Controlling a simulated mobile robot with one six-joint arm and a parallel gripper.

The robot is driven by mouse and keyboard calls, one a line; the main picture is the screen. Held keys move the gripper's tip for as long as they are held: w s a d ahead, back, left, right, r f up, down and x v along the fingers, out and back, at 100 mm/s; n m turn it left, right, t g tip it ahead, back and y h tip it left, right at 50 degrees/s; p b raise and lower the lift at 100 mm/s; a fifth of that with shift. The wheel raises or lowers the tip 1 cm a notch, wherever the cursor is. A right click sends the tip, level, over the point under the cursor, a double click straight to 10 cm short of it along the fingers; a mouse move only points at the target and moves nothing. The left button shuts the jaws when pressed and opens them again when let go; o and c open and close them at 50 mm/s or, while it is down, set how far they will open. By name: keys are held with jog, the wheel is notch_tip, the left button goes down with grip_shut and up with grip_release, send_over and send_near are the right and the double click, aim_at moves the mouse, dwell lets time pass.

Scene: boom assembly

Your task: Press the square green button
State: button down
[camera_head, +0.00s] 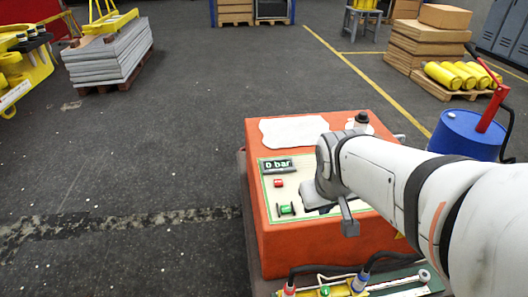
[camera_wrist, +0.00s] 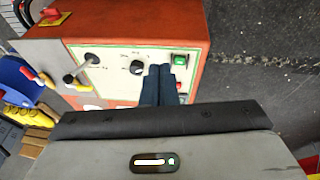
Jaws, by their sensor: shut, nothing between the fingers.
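The square green button (camera_head: 286,209) is on the pale control panel of the orange box, at the panel's near left in the head view. In the wrist view the green button (camera_wrist: 180,60) shows clear, just right of my fingertips. My gripper (camera_wrist: 159,70) is shut and empty, its two dark fingers side by side over the panel, between the black knob and the green button. The fingers look apart from the button; their height above the panel is hard to tell. In the head view, my arm hides the right part of the panel.
A black knob (camera_wrist: 137,67) and a lever (camera_wrist: 90,60) are also on the panel. A blue barrel (camera_head: 465,135) stands at right. Open floor lies left of the box.

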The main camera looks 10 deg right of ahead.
jog(key=w+d+n+t+h, duration=0.25)
jog(key=w+d, duration=0.25)
jog(key=w, duration=0.5)
jog(key=n+y+p, duration=0.2)
jog(key=n+y, duration=0.8)
jog(key=n, duration=0.4)
send_over(289, 210)
notch_tip(289, 210, down, 12)
jog(key=shift+r+t, duration=0.25)
jog(key=shift+t, duration=0.1)
jog(key=shift+f+b, duration=0.15)
jog(key=shift+b, duration=0.15)
notch_tip(289, 210, down, 8)
jog(key=b, duration=0.8)
jog(key=shift+f+b, duration=0.3)
jog(key=shift+b, duration=0.05)
